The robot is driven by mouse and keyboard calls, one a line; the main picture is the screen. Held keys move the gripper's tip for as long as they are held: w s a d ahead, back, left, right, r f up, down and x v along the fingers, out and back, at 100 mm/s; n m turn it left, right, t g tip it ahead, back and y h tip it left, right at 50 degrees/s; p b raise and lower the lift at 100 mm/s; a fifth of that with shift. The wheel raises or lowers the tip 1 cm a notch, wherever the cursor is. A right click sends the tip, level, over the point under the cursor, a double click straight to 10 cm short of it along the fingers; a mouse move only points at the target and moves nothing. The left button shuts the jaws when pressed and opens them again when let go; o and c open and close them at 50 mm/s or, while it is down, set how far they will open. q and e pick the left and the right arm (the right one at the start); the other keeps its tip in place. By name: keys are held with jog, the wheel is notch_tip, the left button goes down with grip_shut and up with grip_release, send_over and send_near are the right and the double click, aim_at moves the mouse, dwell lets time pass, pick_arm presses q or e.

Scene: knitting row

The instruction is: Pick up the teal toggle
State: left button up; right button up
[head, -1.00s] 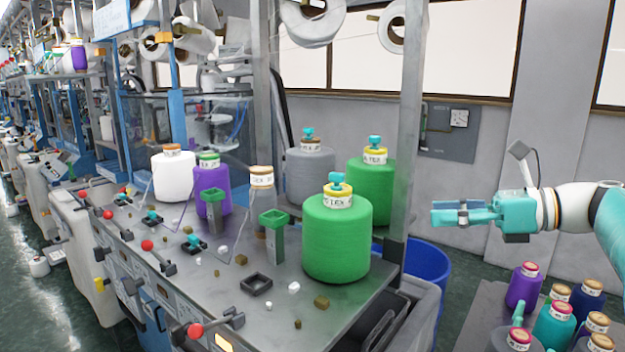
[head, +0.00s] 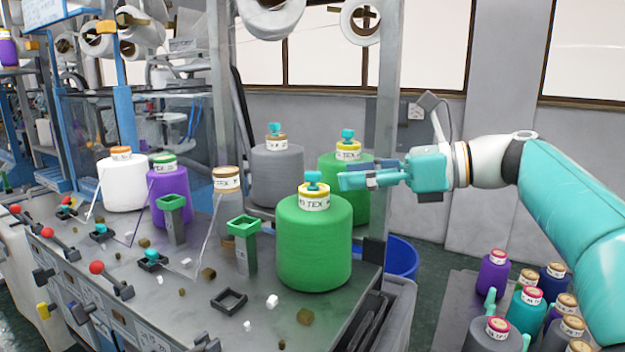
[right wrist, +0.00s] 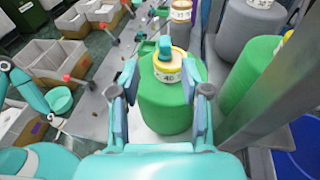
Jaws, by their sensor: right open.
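A small teal toggle (head: 313,178) stands on the cream-labelled top of the front green yarn cone (head: 314,245). My right gripper (head: 345,180) is open and level, just to the right of this toggle at about its height. In the right wrist view the toggle (right wrist: 165,46) shows ahead of the fingers (right wrist: 160,78), roughly centred between them and beyond their tips. I see no contact. Similar teal toggles sit on the grey cone (head: 275,130) and the rear green cone (head: 348,133). My left gripper does not show in the head view.
Behind stand the grey cone (head: 276,175) and the rear green cone (head: 328,180); a metal post (head: 388,130) rises near my right gripper. Green-topped holders (head: 244,240), a dark square frame (head: 229,299) and small blocks sit on the bench. Several cones stand at lower right.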

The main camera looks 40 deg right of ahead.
aim_at(321, 173)
jog(key=shift+x, duration=1.25)
jog(key=shift+w+a+p, duration=0.2)
jog(key=shift+w+p, duration=0.1)
jog(key=shift+w, duration=0.2)
jog(key=x, duration=0.2)
jog(key=p+x, duration=0.1)
jog(key=x, duration=0.1)
jog(key=shift+w+d+r, duration=0.15)
jog(key=shift+w+r, duration=0.05)
jog(key=shift+w, duration=0.05)
jog(key=c, duration=0.8)
